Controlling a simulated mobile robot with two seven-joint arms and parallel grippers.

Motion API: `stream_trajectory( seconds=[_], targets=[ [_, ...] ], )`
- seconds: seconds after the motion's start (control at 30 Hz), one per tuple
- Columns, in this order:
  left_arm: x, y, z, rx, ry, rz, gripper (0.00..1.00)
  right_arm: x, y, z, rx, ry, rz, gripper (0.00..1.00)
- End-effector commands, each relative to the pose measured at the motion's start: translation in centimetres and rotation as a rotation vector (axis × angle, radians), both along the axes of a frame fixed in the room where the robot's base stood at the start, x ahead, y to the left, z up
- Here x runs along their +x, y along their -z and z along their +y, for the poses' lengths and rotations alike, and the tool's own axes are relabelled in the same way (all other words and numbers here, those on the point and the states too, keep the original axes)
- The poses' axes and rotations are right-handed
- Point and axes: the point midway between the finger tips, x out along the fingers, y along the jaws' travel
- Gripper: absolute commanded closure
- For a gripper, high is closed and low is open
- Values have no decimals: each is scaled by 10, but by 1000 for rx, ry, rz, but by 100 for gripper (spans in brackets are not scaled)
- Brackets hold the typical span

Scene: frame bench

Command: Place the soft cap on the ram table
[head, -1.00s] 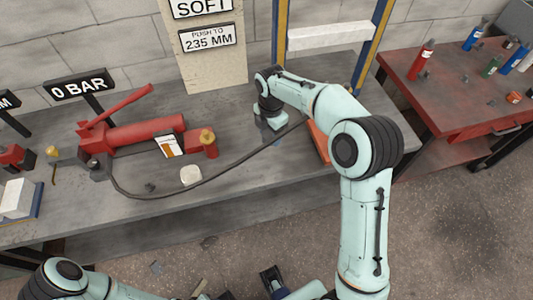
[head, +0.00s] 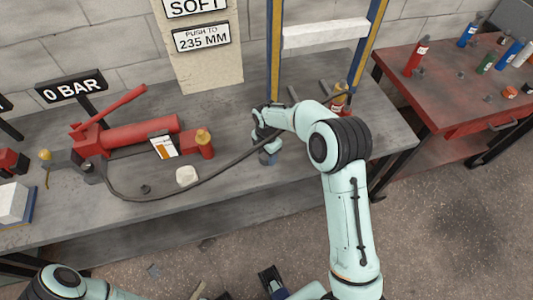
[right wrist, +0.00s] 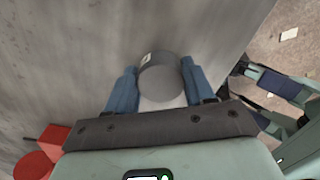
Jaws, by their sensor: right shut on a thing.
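My right gripper (head: 266,156) is low over the bench, in front of the press frame. In the right wrist view its blue fingers (right wrist: 160,85) are shut on a grey round piece (right wrist: 160,78) with a small pale label. I cannot tell for sure that this piece is the soft cap. A whitish round block (head: 186,175) sits on the bench to the left, in front of the red pump. I cannot clearly make out the ram table; my right arm covers part of the press area. My left arm shows at the lower left; its jaw state is unclear.
The red pump (head: 140,132) stands on the bench (head: 240,185); its black hose runs past my right gripper. The press frame (head: 325,33) has blue and yellow posts. A red side table (head: 440,95) with several bottles stands at right. The bench front is mostly clear.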

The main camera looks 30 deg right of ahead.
Motion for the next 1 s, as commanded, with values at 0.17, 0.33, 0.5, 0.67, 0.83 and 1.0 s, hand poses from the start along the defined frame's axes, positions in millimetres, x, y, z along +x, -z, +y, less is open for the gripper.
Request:
stream_trajectory(
  seconds=[0.17, 0.33, 0.5, 0.67, 0.83, 1.0],
  targets=[
    [-1, 2, 0, 0, 0, 1, 57, 0, 3, 0, 0, 0, 0, 81],
    [0, 1, 0, 0, 0, 0, 57, 0, 3, 0, 0, 0, 0, 21],
    [0, 1, 0, 0, 0, 0, 57, 0, 3, 0, 0, 0, 0, 21],
    [0, -1, 0, 0, 0, 0, 57, 1, -5, 0, -1, 0, -2, 21],
    [1, -3, 0, 0, 0, -1, 57, 1, -34, 0, -1, 0, -5, 21],
    [2, -7, 0, 0, 0, -2, 57, 1, -73, 0, -1, 0, -6, 21]
  ],
)
